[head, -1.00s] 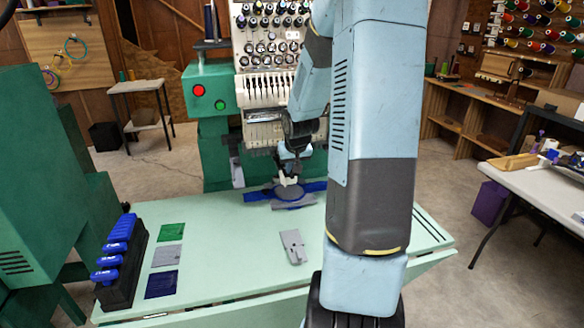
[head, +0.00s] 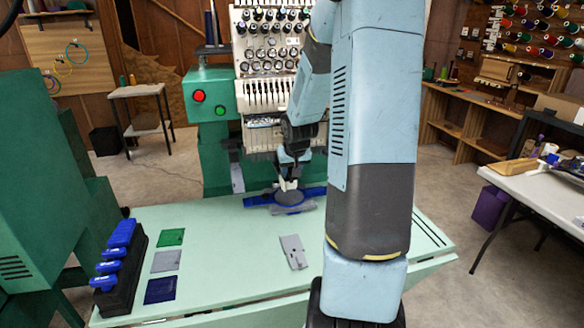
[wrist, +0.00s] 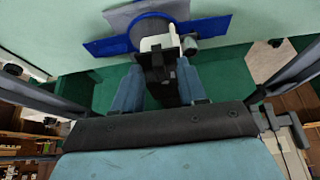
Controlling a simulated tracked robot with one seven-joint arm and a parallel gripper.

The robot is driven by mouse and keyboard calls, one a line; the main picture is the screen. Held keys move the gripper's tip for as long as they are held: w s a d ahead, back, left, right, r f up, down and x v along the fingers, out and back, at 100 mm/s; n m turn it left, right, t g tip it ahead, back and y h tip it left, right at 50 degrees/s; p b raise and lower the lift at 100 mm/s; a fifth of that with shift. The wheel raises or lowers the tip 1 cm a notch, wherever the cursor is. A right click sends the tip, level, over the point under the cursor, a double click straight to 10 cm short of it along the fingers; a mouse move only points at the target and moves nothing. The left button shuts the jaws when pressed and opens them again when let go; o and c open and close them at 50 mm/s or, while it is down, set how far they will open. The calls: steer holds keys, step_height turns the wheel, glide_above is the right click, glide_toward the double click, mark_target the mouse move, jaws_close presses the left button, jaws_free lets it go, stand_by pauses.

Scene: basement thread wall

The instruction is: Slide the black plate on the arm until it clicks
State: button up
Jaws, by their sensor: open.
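My gripper (head: 289,184) hangs over the far middle of the pale green table, in front of the embroidery machine (head: 264,100). Its pale tips (wrist: 160,42) are open, just above or at a blue frame (head: 313,194) with a dark grey round part (head: 290,198). The blue frame also shows in the wrist view (wrist: 208,28), with a grey sheet (wrist: 122,16) across it. I cannot tell whether the tips touch the frame. No clearly black plate can be made out; the machine's arm behind my gripper is largely hidden.
A grey slotted plate (head: 293,252) lies loose on the table (head: 225,262). Green, grey and navy patches lie at left beside a black rack (head: 125,281) of blue clamps. My arm hides the table's right middle. A white table (head: 545,190) stands at right.

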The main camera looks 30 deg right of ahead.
steer(key=v, duration=1.3)
steer(key=shift+r, duration=0.35)
steer(key=shift+s, duration=0.15)
steer(key=s+a+r+n, duration=0.1)
steer(key=s+a+r, duration=0.2)
steer(key=s+a, duration=0.25)
steer(key=s+a+r+n, duration=0.1)
steer(key=s+a+r, duration=0.3)
steer(key=a, duration=0.3)
steer(key=s+a+r+n+y, duration=0.1)
steer(key=s+a, duration=0.4)
steer(key=s, duration=0.7)
steer(key=shift+a+r+t+y, duration=0.15)
steer(key=shift+r+t+y, duration=0.15)
steer(key=shift+r, duration=0.2)
stand_by(0.6)
